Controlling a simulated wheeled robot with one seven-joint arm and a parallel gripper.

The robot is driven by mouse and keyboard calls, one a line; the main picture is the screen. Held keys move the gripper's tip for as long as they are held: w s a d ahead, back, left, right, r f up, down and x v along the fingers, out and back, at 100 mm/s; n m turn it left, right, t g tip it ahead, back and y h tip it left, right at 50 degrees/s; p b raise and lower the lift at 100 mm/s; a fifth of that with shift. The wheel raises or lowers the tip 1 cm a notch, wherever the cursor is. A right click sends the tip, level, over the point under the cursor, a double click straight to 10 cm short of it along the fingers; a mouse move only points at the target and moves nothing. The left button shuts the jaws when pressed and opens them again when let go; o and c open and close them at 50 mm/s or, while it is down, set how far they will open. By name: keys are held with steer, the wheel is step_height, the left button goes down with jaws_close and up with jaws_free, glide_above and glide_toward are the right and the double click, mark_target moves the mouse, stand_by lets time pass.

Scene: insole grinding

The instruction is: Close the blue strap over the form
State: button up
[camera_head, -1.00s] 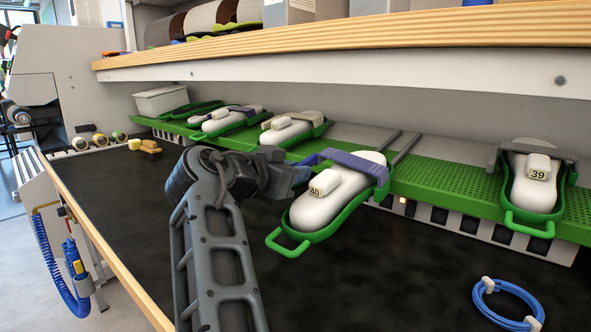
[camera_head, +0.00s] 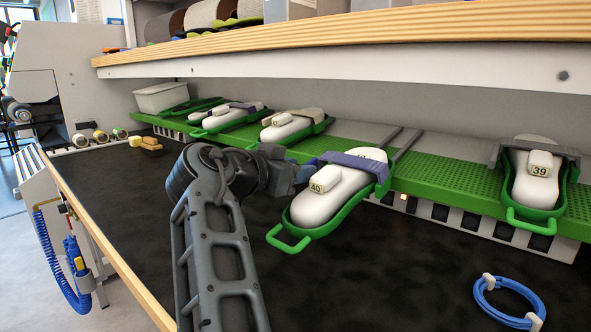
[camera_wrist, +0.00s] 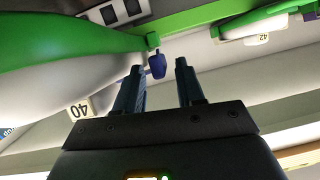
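The white form labelled 40 (camera_head: 318,207) lies in a green holder (camera_head: 290,246) that juts from the green rack towards me. A blue-violet strap (camera_head: 352,160) spans the form's far part in the head view. Its free left end is near my gripper (camera_head: 304,173), which is at the holder's left side. In the wrist view a small dark blue tab (camera_wrist: 157,65) shows between and just beyond the two fingertips of my gripper (camera_wrist: 160,68). The fingers are apart, with a gap beside the tab. Whether the strap's end is fastened cannot be told.
More forms in green holders stand along the rack (camera_head: 452,186), one labelled 39 (camera_head: 531,190) at right. A wooden-edged shelf (camera_head: 350,30) hangs above. A blue coil (camera_head: 508,302) lies on the dark bench (camera_head: 390,285), whose front middle is clear.

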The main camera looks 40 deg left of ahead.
steer(key=v, duration=0.7)
steer(key=shift+s, duration=0.4)
